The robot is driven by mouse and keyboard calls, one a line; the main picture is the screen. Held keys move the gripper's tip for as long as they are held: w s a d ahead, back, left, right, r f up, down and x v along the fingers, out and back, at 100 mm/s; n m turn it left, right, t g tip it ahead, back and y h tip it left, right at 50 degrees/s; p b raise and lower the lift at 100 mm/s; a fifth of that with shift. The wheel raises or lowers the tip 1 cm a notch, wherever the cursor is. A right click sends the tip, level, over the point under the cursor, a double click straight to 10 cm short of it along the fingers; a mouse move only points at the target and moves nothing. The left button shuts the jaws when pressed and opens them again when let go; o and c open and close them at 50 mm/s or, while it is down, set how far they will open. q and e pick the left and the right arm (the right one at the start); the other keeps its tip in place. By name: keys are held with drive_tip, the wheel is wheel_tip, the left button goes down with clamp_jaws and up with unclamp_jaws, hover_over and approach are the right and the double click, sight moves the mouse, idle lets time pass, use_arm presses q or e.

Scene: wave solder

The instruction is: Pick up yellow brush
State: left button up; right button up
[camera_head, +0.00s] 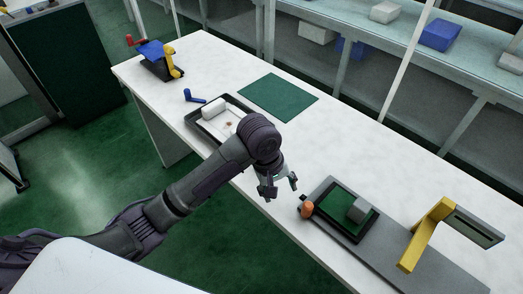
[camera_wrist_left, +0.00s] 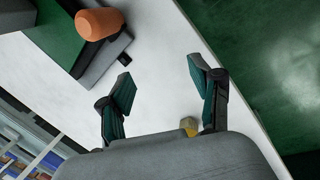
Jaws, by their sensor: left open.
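My left gripper (camera_head: 280,189) is open and empty above the front edge of the white table, left of the grey fixture. In the left wrist view its two fingers (camera_wrist_left: 160,78) are spread over bare white table. A small yellow piece with a tan end, perhaps the yellow brush (camera_wrist_left: 189,127), shows beside the base of one finger in that view. Most of it is hidden behind my gripper body. I cannot make out the brush in the head view, where my arm covers part of the table. My right gripper is not in view.
The grey fixture (camera_head: 416,265) carries a green board, an orange knob (camera_head: 307,209) and a yellow bracket (camera_head: 425,235). A black-rimmed tray (camera_head: 204,131) with a white roll, a blue bent piece (camera_head: 194,97) and a green mat (camera_head: 278,97) lie farther left.

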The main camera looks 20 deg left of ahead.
use_arm(q)
drive_tip(key=w+a+r+n+y, duration=0.1)
drive_tip(key=w+a+r+n, duration=0.1)
drive_tip(key=r, duration=0.3)
drive_tip(key=w+a+r+n, duration=0.3)
drive_tip(key=w+r+n, duration=0.1)
drive_tip(key=w+n, duration=0.1)
drive_tip(key=w+a+r+n+g+y, duration=0.1)
drive_tip(key=w+a+r+n, duration=0.1)
drive_tip(key=r, duration=0.3)
drive_tip(key=shift+w+a+r+n+y, duration=0.15)
drive_tip(key=shift+w+a+n, duration=0.05)
drive_tip(key=shift+w+n, duration=0.25)
drive_tip(key=shift+w+a+r+n+y, duration=0.15)
drive_tip(key=shift+w+n, duration=0.2)
drive_tip(key=shift+w, duration=0.1)
wheel_tip(320, 180, down, 8)
drive_tip(key=shift+f, duration=0.15)
drive_tip(key=shift+s+a+f+p, duration=0.1)
drive_tip(key=shift+f+p, duration=0.25)
drive_tip(key=shift+f, duration=1)
drive_tip(key=shift+s+f+p, duration=0.1)
drive_tip(key=shift+f+p, duration=0.2)
drive_tip(key=shift+f, duration=1)
clamp_jaws()
